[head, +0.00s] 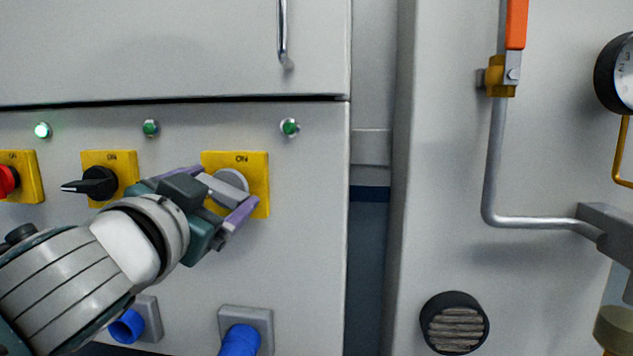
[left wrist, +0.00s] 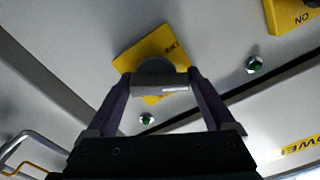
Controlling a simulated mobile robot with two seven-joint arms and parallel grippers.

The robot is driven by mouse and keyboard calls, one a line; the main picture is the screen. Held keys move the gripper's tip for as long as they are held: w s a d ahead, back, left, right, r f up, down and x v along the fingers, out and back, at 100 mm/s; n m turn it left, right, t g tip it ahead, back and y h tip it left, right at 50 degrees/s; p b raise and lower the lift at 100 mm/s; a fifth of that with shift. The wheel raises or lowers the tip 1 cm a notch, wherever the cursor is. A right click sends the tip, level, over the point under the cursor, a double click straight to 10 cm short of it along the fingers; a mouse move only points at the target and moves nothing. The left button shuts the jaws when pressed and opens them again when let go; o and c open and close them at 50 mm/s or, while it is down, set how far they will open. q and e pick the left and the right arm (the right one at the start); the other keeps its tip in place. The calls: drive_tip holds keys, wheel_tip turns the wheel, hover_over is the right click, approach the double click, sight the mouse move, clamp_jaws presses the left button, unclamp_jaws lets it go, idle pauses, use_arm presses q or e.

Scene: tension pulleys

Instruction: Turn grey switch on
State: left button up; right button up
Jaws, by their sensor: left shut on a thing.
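The grey switch (head: 231,180) is a round knob with a bar handle on a yellow plate (head: 261,161) marked ON at its top. My left gripper (head: 223,191) reaches it from the lower left, with its purple fingers on either side of the handle, shut on it. The gripper partly hides the handle, which appears to lie sideways, slanting down to the right. In the left wrist view the grey handle (left wrist: 160,83) spans between the two fingers, with the yellow plate (left wrist: 140,50) behind. My right gripper is not in view.
A black switch (head: 98,183) and a red switch (head: 8,181) sit to the left. The left lamp (head: 42,130) glows; the middle (head: 151,128) and right (head: 290,127) lamps look dark green. Blue sockets (head: 240,338) stick out below. A cabinet handle (head: 283,35) hangs above.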

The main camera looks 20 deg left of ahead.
use_arm(q)
drive_tip(key=m, duration=0.2)
drive_tip(key=m+p, duration=0.1)
drive_tip(key=m, duration=0.1)
drive_tip(key=m+p, duration=0.1)
drive_tip(key=m, duration=0.1)
drive_tip(key=shift+d+r, duration=0.1)
drive_tip(key=shift+r, duration=0.15)
drive_tip(key=m+p, duration=0.1)
drive_tip(key=m, duration=0.5)
drive_tip(key=shift+d+p, duration=0.15)
drive_tip(key=shift+p, duration=0.15)
drive_tip(key=shift+m, duration=0.3)
drive_tip(key=o, duration=1.1)
drive_tip(key=shift+f, duration=0.1)
